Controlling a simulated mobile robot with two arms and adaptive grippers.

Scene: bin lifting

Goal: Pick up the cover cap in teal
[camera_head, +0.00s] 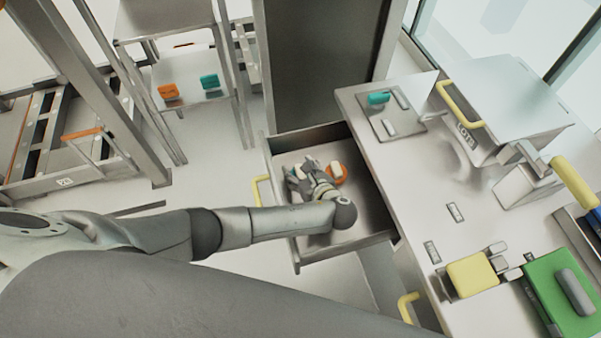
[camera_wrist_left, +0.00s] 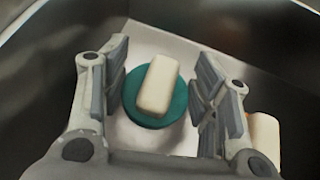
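The teal cover cap (camera_wrist_left: 177,105) is a round disc with a cream block-shaped grip on top. It lies on the floor of the open drawer (camera_head: 365,222). My left gripper (camera_head: 300,178) reaches down into this drawer. In the left wrist view my left gripper (camera_wrist_left: 162,78) is open, with one finger on each side of the cap and gaps showing between them. In the head view my gripper hides most or all of the teal cap. My right gripper is not in view.
An orange cap (camera_head: 338,174) with a cream grip lies beside my left gripper in the drawer; its grip (camera_wrist_left: 264,137) shows in the wrist view. Drawer walls stand close around the gripper. The counter (camera_head: 400,165) is to the right.

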